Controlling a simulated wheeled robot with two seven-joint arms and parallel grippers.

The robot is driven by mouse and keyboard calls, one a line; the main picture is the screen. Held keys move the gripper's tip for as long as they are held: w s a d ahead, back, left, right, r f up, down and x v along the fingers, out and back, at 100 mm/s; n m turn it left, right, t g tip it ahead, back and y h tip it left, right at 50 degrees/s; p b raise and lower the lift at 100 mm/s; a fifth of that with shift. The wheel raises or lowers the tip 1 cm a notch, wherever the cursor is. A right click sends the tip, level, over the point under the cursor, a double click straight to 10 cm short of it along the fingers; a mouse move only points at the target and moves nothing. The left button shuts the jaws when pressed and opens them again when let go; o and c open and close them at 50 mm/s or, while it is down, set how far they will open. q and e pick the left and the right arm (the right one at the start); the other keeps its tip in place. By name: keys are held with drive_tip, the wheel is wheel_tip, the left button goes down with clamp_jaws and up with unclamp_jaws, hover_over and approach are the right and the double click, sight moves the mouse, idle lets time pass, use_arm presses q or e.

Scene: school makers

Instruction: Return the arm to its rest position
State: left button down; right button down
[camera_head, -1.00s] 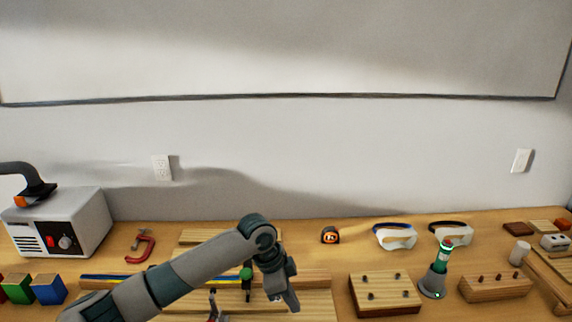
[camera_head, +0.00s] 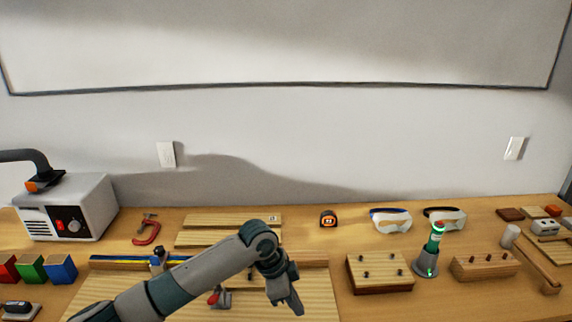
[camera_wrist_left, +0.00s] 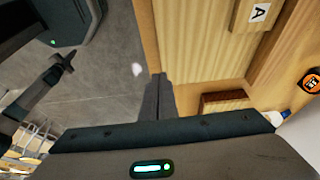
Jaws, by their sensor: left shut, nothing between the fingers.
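My left arm comes in from the left in the head view, and its gripper (camera_head: 285,294) points down over the right part of the wooden boards. The fingers are together with nothing between them. In the left wrist view the shut fingers (camera_wrist_left: 158,100) show in front of the bench edge and the grey floor.
The wooden bench holds a grey machine (camera_head: 70,208), a red clamp (camera_head: 147,231), colored boxes (camera_head: 60,269), a peg block (camera_head: 380,273), a green-lit tool in a stand (camera_head: 430,256), safety glasses (camera_head: 391,221) and a tape measure (camera_head: 328,218).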

use_arm(q)
drive_tip(key=s+f+n+t+h, duration=0.2)
drive_tip(key=s+f+n, duration=0.45)
drive_tip(key=s, duration=0.85)
drive_tip(key=s+a+f+n+t+y, duration=0.1)
drive_tip(key=s+a+f+n+y, duration=0.3)
drive_tip(key=s+a, duration=0.75)
drive_tip(key=s+a+f+n+y, duration=0.2)
drive_tip(key=s+a+n, duration=0.3)
drive_tip(key=s+a, duration=0.65)
drive_tip(key=s+a+f+b+x, duration=0.1)
drive_tip(key=s+x, duration=0.2)
drive_tip(key=x, duration=1.1)
drive_tip(key=s+a+f+x, duration=0.1)
drive_tip(key=s+x, duration=0.2)
drive_tip(key=x, duration=1.1)
drive_tip(key=s+a+f+g, duration=0.1)
drive_tip(key=s+f, duration=0.8)
drive_tip(key=s+a+f+g+b, duration=0.1)
drive_tip(key=s+a+f, duration=0.1)
drive_tip(key=s+f, duration=0.7)
drive_tip(key=shift+s+a+f, duration=0.25)
drive_tip(key=shift+a+f, duration=0.05)
drive_tip(key=shift+f, duration=0.25)
